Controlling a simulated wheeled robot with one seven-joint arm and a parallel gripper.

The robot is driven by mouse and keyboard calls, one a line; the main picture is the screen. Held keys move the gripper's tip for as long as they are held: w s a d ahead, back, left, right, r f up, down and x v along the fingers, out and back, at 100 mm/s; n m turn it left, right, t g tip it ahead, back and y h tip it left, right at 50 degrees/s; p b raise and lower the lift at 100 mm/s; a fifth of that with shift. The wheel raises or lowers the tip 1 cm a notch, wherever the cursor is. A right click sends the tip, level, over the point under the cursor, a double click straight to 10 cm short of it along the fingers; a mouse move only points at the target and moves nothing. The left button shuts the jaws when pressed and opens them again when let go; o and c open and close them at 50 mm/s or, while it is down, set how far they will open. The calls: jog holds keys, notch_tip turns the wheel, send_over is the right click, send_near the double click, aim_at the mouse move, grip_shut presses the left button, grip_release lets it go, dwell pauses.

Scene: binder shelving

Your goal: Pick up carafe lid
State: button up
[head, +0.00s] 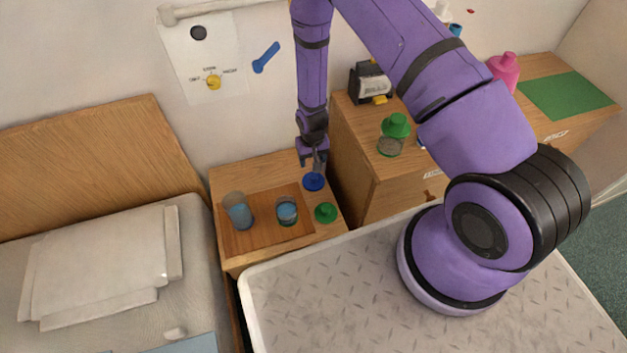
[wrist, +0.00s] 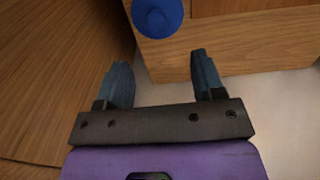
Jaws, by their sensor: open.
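A round blue lid with a raised knob (head: 313,182) lies on the bedside table, near its back right corner. In the wrist view the blue lid (wrist: 158,14) is at the top edge, partly cut off, beyond my fingertips. A green lid (head: 326,212) lies nearer the table's front right. Which of them is the carafe lid cannot be told for sure. My gripper (head: 318,163) points down just above and behind the blue lid in the head view. In the wrist view my gripper (wrist: 161,62) is open, with nothing between its fingers.
A wooden tray (head: 262,240) on the bedside table holds a bluish carafe (head: 237,213) and a glass (head: 287,211). A taller cabinet (head: 352,150) stands close on the right, bearing a green-topped jar (head: 392,143), a label-maker-like device (head: 371,82) and a pink bottle (head: 505,70).

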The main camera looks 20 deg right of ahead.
aim_at(314, 176)
notch_tip(314, 176, down, 6)
jog(key=shift+f, duration=0.1)
jog(key=shift+w+d+f, duration=0.1)
jog(key=shift+d+f, duration=0.05)
jog(key=shift+f, duration=1.1)
jog(key=shift+w+d+f, duration=0.1)
jog(key=shift+f, duration=1.15)
jog(key=shift+c, duration=0.2)
jog(key=shift+s, duration=0.1)
jog(key=c, duration=1)
